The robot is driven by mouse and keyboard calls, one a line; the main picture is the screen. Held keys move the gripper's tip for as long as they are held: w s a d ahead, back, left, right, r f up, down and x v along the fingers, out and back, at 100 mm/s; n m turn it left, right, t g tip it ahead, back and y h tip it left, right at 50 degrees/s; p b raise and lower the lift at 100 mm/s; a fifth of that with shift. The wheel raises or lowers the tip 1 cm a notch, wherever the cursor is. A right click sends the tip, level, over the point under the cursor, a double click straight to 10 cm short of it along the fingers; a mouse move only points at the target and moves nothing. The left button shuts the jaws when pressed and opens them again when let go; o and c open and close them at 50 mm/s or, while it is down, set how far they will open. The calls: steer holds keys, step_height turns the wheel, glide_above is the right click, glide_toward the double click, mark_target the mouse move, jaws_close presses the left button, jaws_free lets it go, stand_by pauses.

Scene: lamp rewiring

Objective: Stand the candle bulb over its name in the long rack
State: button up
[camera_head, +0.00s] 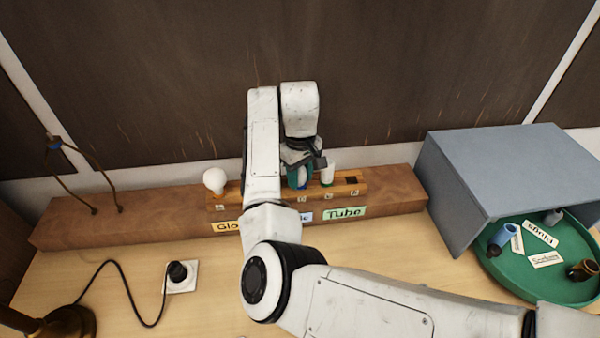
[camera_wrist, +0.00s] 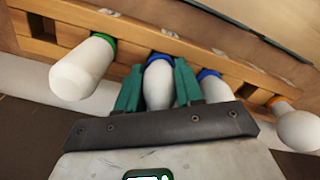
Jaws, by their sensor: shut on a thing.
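My gripper (camera_head: 300,181) is at the long rack (camera_head: 391,187), with teal fingers either side of a white bulb with a blue collar (camera_wrist: 158,84), the candle bulb as far as I can tell. In the wrist view my gripper (camera_wrist: 158,66) is shut on it, its collar end at the rack's wooden strip. I cannot tell whether it is fully seated. A second blue-collared white bulb (camera_wrist: 214,88) stands just beside the finger. A pale blue name card (camera_head: 305,217), reading only "le", is partly hidden by my arm.
A green-collared tube bulb (camera_head: 327,174) and a globe bulb (camera_head: 214,180) flank the gripper. "Tube" (camera_head: 345,213) and "Glo" (camera_head: 227,226) cards show. An empty square hole (camera_head: 352,181) is at right. A grey shelter (camera_head: 500,165) covers part of a green tray (camera_head: 520,283).

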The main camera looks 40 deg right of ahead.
stand_by(0.3)
steer(key=o, duration=1.1)
step_height(320, 180, up, 11)
steer(key=shift+f, duration=0.15)
steer(key=shift+s, duration=0.1)
